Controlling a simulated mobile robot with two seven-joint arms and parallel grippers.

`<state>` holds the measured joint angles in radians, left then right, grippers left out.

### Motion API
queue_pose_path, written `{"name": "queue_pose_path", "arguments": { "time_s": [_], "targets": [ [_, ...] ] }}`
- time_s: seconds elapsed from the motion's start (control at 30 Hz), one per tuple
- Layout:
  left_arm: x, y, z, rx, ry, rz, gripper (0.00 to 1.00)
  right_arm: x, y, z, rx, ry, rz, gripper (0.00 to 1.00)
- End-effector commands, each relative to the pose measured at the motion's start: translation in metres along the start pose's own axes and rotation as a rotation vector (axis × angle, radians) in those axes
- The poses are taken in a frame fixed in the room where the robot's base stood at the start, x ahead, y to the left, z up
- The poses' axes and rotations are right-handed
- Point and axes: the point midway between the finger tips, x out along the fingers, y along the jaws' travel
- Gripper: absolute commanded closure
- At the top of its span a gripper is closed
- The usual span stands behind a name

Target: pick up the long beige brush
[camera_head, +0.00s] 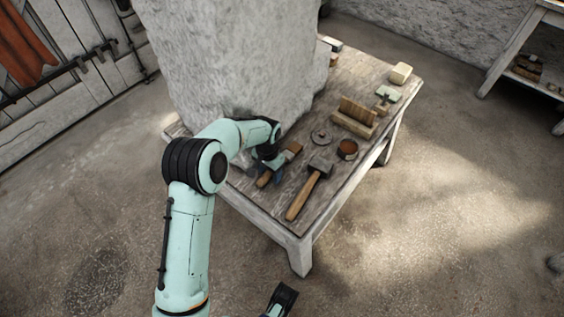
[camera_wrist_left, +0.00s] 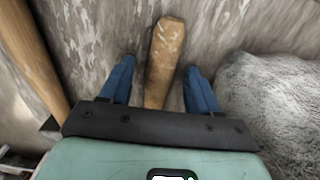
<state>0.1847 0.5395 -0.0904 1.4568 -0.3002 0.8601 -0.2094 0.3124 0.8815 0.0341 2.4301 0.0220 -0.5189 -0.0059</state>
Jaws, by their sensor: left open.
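A brush with a long wooden handle (camera_head: 264,179) and a reddish-brown head (camera_head: 293,148) lies on the wooden table, beside the big plaster mass. My left gripper (camera_head: 271,174) is over this handle, partly hidden by its own wrist. In the left wrist view the worn, tan handle (camera_wrist_left: 164,45) lies between the two blue fingers of the open left gripper (camera_wrist_left: 159,75), with gaps on both sides. A wide block brush with tan bristles (camera_head: 358,109) sits farther back. A dark piece of my right gripper (camera_head: 282,298) shows at the bottom edge; its jaws are unclear.
A mallet (camera_head: 304,190) lies just right of the left gripper; a wooden handle also runs along the left of the wrist view (camera_wrist_left: 30,55). A round disc (camera_head: 321,136) and a small pot (camera_head: 347,149) are farther right. The rough plaster mass (camera_head: 230,60) rises close behind the gripper.

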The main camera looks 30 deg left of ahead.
Motion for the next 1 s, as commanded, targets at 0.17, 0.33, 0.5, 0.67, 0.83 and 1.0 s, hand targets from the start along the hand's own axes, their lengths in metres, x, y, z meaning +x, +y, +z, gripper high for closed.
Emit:
{"name": "queue_pose_path", "arguments": {
  "time_s": [0.17, 0.33, 0.5, 0.67, 0.83, 1.0],
  "targets": [
    [-0.001, 0.0, 0.0, 0.0, 0.0, 0.0, 0.84, 0.0, 0.0, 0.0, 0.0, 0.0, 0.0, 0.44],
    [-0.001, 0.0, 0.0, 0.0, 0.001, 0.0, 1.0, 0.0, 0.0, 0.0, 0.0, -0.001, 0.0, 0.44],
    [-0.002, 0.0, 0.0, 0.0, 0.002, 0.0, 1.0, -0.001, 0.0, 0.001, 0.0, -0.002, 0.0, 0.44],
    [-0.02, 0.0, -0.001, 0.0, 0.006, -0.001, 1.0, -0.005, -0.002, 0.006, -0.002, -0.016, -0.001, 0.44],
    [-0.061, 0.0, -0.001, 0.0, 0.007, -0.001, 1.0, -0.016, -0.006, 0.019, -0.005, -0.054, -0.003, 0.44],
    [-0.113, 0.0, -0.001, 0.0, 0.008, -0.002, 1.0, -0.029, -0.01, 0.036, -0.009, -0.104, -0.006, 0.44]
  ]
}}
